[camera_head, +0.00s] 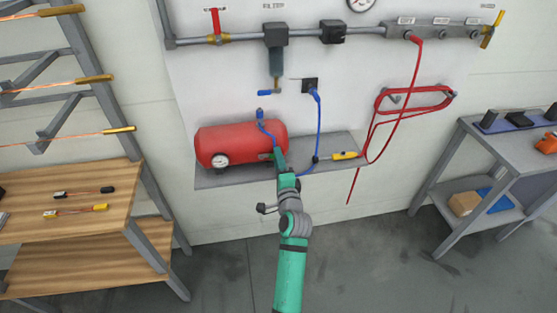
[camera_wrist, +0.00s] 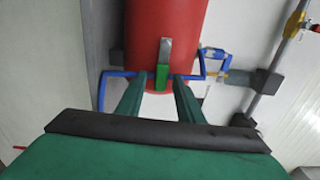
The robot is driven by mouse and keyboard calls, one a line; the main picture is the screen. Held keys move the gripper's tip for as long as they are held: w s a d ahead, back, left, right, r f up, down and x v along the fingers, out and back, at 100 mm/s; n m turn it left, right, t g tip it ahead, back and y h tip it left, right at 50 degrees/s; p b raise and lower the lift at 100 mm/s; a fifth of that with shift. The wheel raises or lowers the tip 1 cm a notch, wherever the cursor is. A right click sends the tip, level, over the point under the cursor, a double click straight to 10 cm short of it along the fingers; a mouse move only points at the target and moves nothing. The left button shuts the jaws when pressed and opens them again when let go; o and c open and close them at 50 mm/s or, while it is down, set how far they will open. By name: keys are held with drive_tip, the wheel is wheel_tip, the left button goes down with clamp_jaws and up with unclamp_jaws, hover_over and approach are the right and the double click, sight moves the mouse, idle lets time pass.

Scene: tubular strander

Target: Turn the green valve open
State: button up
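The green valve (camera_wrist: 161,77) shows in the wrist view as a small green piece at the end of a grey metal strip, against the red tank (camera_wrist: 185,30). In the head view a small green bit of the valve (camera_head: 266,156) shows at the right end of the red tank (camera_head: 240,138), partly hidden by my arm. My gripper (camera_wrist: 157,84) is open, with its two green fingers apart on either side of the valve in the picture. A gap shows on both sides, and I cannot tell the depth between them. My gripper (camera_head: 280,161) is at the tank's right end in the head view.
The tank lies on a grey wall shelf (camera_head: 225,180). Blue hose (camera_head: 318,125) hangs beside it, and a yellow tool (camera_head: 345,155) lies to the right. A red hose (camera_head: 385,110) hangs further right. A wooden bench (camera_head: 95,215) stands left, a grey table (camera_head: 480,130) right.

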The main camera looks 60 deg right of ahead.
drive_tip(key=v, duration=1)
drive_tip(key=shift+s+a, duration=0.2)
drive_tip(key=shift+s, duration=0.05)
